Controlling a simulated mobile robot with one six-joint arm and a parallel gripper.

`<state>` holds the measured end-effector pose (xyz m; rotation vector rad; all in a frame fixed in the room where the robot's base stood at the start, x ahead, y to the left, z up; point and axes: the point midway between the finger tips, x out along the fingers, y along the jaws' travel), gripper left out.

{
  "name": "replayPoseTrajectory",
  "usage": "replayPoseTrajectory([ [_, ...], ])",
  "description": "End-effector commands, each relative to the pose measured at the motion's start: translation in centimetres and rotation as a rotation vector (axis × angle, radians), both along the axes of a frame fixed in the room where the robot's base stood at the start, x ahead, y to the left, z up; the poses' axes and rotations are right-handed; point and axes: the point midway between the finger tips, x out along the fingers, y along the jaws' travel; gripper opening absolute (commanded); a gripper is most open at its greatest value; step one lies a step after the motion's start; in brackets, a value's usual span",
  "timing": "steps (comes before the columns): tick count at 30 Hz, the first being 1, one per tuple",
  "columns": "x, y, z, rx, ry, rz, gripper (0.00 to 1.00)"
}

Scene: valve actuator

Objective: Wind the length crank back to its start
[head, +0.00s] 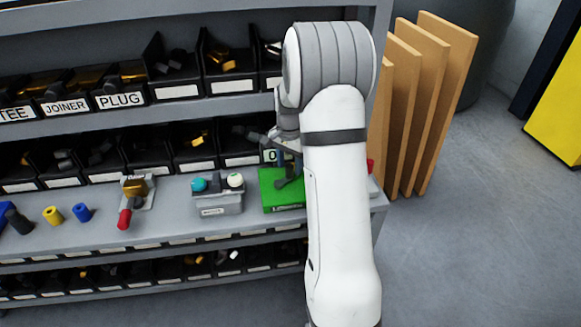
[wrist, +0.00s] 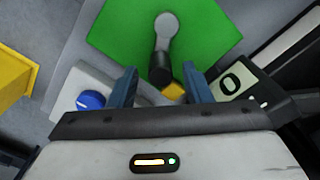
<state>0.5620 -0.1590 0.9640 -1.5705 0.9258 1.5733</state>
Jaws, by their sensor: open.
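The length crank (wrist: 166,27) shows in the wrist view as a grey arm with a black handle (wrist: 160,72), on a bright green panel (wrist: 115,30). My gripper (wrist: 159,76) is open, its two blue fingers one on each side of the handle in the picture; I cannot tell whether they touch it. A display (wrist: 231,85) reading "0" is right of the fingers. In the head view the green unit (head: 283,200) sits on the bench, with my gripper (head: 287,160) over it. My arm hides its right part.
A blue knob (wrist: 91,100) is left of the fingers in the wrist view. In the head view, a grey box (head: 218,204) with teal and white buttons and a red-handled valve (head: 131,200) stand to the left. Wooden boards (head: 425,100) lean at the right.

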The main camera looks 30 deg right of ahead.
Motion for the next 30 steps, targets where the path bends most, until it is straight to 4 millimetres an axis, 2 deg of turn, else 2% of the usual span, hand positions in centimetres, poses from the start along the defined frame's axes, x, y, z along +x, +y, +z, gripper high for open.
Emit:
replayPoseTrajectory([
  [6,0.0,0.0,-2.0,0.0,0.0,0.0,0.45],
  [15,0.0,-0.1,-2.3,0.0,-0.001,0.0,0.44],
  [30,0.0,-0.1,-2.2,0.0,-0.001,-0.001,0.03],
])
